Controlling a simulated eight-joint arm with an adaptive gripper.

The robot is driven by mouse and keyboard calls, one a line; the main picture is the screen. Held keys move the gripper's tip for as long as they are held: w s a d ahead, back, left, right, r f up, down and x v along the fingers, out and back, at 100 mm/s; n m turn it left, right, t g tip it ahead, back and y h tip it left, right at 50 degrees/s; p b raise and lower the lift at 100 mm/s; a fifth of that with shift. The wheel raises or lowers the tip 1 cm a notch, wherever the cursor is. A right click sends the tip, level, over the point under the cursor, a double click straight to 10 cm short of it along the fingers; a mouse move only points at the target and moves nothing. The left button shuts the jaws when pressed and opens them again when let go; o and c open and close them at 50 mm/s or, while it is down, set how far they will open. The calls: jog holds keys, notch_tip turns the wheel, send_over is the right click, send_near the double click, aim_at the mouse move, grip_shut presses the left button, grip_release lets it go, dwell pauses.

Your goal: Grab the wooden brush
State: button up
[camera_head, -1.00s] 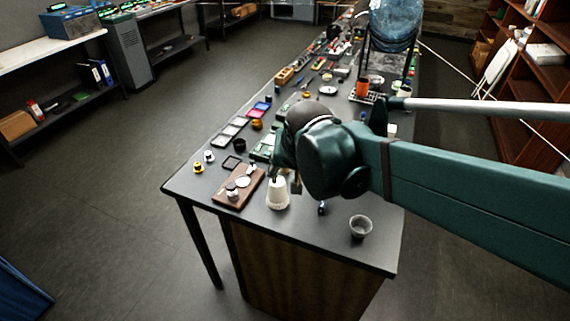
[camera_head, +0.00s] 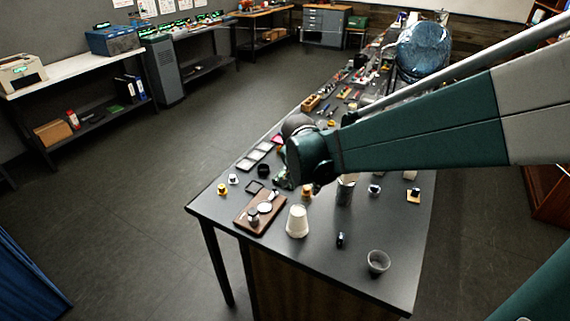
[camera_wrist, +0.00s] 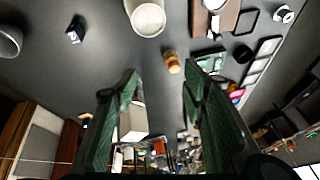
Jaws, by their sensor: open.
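A small amber, wood-coloured piece (camera_wrist: 172,61) stands on the dark bench in the wrist view, just beyond and between my fingertips. It may be the wooden brush, but no bristles can be made out. The same-coloured piece shows in the head view (camera_head: 306,191), beside my gripper. My gripper (camera_wrist: 160,78) has two green fingers spread apart, with nothing held between them. In the head view my gripper (camera_head: 284,181) is over the near part of the bench, partly hidden by my wrist.
A white cup (camera_head: 297,222), a brown board (camera_head: 250,221) with metal parts and a grey cup (camera_head: 378,262) stand near the bench's front. A metallic cylinder (camera_head: 346,192) stands right of the amber piece. Tools crowd the far bench.

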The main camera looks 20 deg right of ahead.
aim_at(307, 188)
jog(key=w+d+f+m+g+h+p, duration=0.1)
jog(key=w+d+f+m+p, duration=0.1)
jog(key=w+f+m, duration=0.3)
jog(key=w+f+p, duration=0.1)
jog(key=w+f, duration=0.2)
jog(key=w, duration=0.1)
jog(key=shift+d+f+m, duration=0.15)
jog(key=shift+f+m, duration=0.1)
jog(key=shift+m, duration=0.05)
jog(key=shift+w, duration=0.1)
jog(key=shift+x, duration=1.25)
jog(key=shift+d+f, duration=0.1)
jog(key=shift+d, duration=0.05)
jog(key=shift+x, duration=2.5)
jog(key=shift+w+d, duration=0.1)
jog(key=shift+w, duration=0.05)
jog(key=shift+c, duration=0.7)
jog(key=c, duration=0.8)
